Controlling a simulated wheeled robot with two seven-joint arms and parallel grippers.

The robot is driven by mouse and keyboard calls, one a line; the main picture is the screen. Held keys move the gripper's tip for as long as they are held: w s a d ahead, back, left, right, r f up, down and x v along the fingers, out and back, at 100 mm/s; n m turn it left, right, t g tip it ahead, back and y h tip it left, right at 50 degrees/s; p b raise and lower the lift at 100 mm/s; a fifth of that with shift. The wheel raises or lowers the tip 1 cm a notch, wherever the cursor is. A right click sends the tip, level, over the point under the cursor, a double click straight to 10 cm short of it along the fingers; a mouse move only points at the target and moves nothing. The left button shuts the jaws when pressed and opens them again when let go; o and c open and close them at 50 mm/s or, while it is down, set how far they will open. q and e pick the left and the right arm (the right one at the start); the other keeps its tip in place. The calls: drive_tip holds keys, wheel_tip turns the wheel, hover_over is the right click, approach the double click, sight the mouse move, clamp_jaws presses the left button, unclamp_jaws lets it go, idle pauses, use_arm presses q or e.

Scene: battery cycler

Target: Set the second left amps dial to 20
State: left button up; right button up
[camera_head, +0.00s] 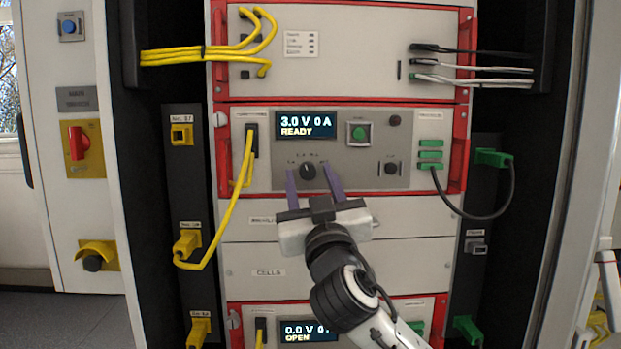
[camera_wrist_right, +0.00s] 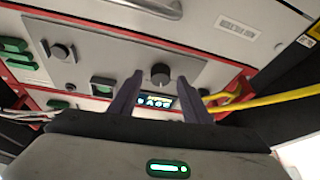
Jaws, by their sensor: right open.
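The amps dial (camera_head: 308,171) is a dark round knob on the grey panel of the upper cycler unit, below its display (camera_head: 306,125), which reads 3.0 V 0 A READY. My right gripper (camera_head: 313,182) is open, with one purple finger on each side of the dial in the head view. In the right wrist view the dial (camera_wrist_right: 160,72) shows between and beyond the two fingertips (camera_wrist_right: 160,80); I see no clear contact. The dial's scale marks are too small to read. My left gripper is not in view.
Yellow cables (camera_head: 243,165) hang at the left, and a black cable (camera_head: 470,214) loops at the right. A lower unit's display (camera_head: 305,331) reads OPEN.

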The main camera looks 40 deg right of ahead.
drive_tip(key=c, duration=1)
drive_tip(key=shift+f+m+b, duration=0.2)
drive_tip(key=shift+m+b, duration=0.1)
drive_tip(key=shift+b, duration=0.3)
drive_tip(key=shift+c, duration=0.2)
drive_tip(key=m+h+b, duration=0.1)
drive_tip(key=m+b, duration=0.1)
drive_tip(key=m+g+h+b, duration=0.1)
drive_tip(key=m+b, duration=0.1)
drive_tip(key=m+h+b, duration=0.1)
drive_tip(key=m+b, duration=0.1)
drive_tip(key=shift+w+a+f+g, duration=0.15)
drive_tip(key=shift+a+f+g, duration=0.05)
drive_tip(key=shift+a+g, duration=0.1)
drive_tip(key=shift+m+g+h+b, duration=0.3)
drive_tip(key=shift+m+h+b, duration=0.1)
drive_tip(key=shift+m+b, duration=0.25)
drive_tip(key=shift+r+m, duration=0.1)
drive_tip(key=shift+m, duration=0.35)
drive_tip(key=shift+r+m+g+h+b, duration=0.1)
drive_tip(key=shift+m+g+h+b, duration=0.45)
drive_tip(key=shift+m+b, duration=0.45)
drive_tip(key=shift+m, duration=0.3)
drive_tip(key=shift+r, duration=0.15)
